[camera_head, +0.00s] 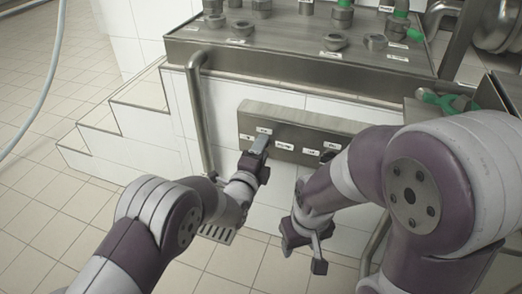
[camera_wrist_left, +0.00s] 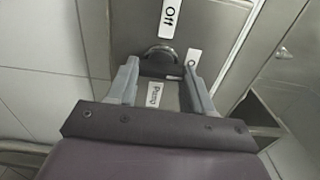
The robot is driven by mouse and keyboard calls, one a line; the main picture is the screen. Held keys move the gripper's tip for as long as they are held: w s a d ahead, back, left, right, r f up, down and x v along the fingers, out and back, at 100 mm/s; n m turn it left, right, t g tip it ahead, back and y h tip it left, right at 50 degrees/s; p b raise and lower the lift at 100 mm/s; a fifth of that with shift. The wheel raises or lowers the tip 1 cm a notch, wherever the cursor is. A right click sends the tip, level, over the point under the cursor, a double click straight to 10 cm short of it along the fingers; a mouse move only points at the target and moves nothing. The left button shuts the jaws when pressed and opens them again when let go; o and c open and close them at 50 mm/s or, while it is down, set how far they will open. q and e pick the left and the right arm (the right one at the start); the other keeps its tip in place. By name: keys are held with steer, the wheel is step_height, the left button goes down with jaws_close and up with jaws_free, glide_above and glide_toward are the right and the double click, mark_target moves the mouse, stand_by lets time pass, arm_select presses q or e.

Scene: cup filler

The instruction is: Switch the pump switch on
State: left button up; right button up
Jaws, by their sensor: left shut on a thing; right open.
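A grey control panel (camera_head: 300,117) with several white labels is fixed to the white tiled wall. My left gripper (camera_head: 260,146) is at the panel's left part. In the left wrist view its two fingers (camera_wrist_left: 160,72) are on either side of the pump switch (camera_wrist_left: 160,54), a round metal part, and shut on it. An "Off" label (camera_wrist_left: 169,14) is beyond the switch and a "Pump" label (camera_wrist_left: 154,95) is on the near side. The fingers hide part of the switch, so its setting is unclear. My right gripper (camera_head: 303,251) is open and empty, low in front of the wall.
A steel counter (camera_head: 290,59) with metal fittings and green-handled valves is above the panel. A vertical steel pipe (camera_head: 197,115) stands left of the panel. Tiled steps (camera_head: 110,125) are further left.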

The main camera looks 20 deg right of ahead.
arm_select(q)
steer(key=o, duration=1)
steer(key=shift+o, duration=0.2)
steer(key=p+v, duration=0.5)
steer(key=v, duration=0.7)
steer(key=shift+s+a, duration=0.25)
